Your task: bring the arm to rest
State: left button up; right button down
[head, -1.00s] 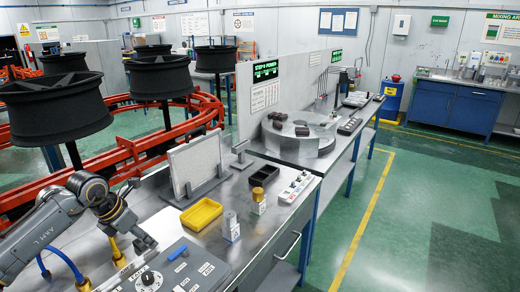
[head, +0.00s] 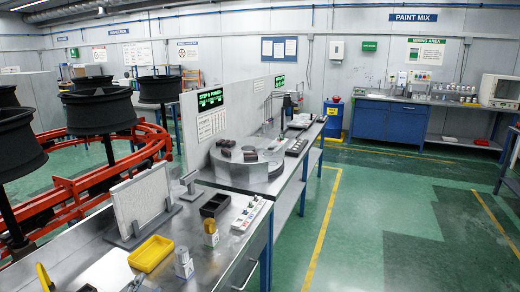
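Neither of my grippers shows in the head view, and I cannot make out an arm for certain. The steel workbench (head: 214,247) lies in front of me at the lower left. On it are a yellow tray (head: 151,253), a grey panel (head: 141,198) upright in a stand, a black tray (head: 214,205), a small yellow-topped item (head: 211,232), a grey cylinder item (head: 183,264) and a white control box (head: 248,213). A yellow piece and small dark parts at the bottom left edge are cut off, so I cannot tell what they are.
Black wheels (head: 97,111) stand on spindles along an orange curved rail (head: 95,180) at left. A round steel turntable (head: 247,166) with dark blocks is farther along the bench. Green floor (head: 390,235) at right is clear. Blue cabinets (head: 390,121) stand at the back.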

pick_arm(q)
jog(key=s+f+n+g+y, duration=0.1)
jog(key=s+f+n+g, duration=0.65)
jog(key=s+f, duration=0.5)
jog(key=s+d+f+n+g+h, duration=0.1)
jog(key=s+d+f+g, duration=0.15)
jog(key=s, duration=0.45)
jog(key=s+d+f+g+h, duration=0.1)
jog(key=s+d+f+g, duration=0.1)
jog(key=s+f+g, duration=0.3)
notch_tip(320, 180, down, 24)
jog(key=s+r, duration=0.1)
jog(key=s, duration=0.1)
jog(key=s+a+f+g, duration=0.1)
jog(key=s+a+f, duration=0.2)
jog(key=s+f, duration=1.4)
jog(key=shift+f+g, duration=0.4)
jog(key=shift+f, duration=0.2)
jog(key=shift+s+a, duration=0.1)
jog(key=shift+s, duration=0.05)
